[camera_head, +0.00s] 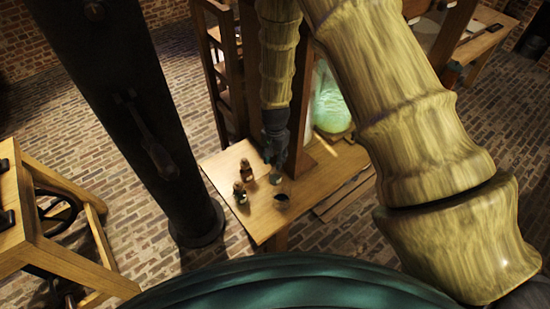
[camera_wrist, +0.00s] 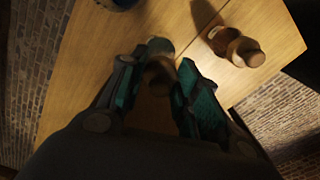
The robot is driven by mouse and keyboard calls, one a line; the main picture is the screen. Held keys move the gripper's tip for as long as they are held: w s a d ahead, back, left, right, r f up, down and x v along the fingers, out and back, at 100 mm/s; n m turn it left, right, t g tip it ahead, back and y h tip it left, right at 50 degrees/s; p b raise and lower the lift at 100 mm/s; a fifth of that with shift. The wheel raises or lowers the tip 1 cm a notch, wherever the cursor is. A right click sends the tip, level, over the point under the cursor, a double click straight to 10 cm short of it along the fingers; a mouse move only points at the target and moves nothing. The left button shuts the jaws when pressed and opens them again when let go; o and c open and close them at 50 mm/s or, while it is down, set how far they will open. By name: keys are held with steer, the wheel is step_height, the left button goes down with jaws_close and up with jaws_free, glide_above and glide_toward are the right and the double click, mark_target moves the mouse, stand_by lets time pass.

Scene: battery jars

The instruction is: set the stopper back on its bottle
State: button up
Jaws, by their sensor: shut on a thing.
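My gripper (camera_head: 273,150) points down over the small wooden table. In the wrist view its fingers (camera_wrist: 168,68) are closed on a brownish rounded piece, which looks like the stopper (camera_wrist: 160,76). The fingers partly hide it. A small greyish glass bottle (camera_head: 276,177) stands on the table directly below my gripper in the head view. I cannot tell whether the stopper touches this bottle's mouth.
Two small brown bottles with tops, one at the back (camera_head: 246,170) and one nearer (camera_head: 240,194), stand left of my gripper. A wooden post and a glowing green jar (camera_head: 330,105) stand behind.

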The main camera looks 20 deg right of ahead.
mark_target(275, 157)
steer(key=shift+r, duration=0.45)
stand_by(0.6)
steer(key=o, duration=0.4)
steer(key=shift+p, duration=0.3)
step_height(275, 157, up, 11)
steer(key=p, duration=0.6)
stand_by(0.9)
stand_by(0.5)
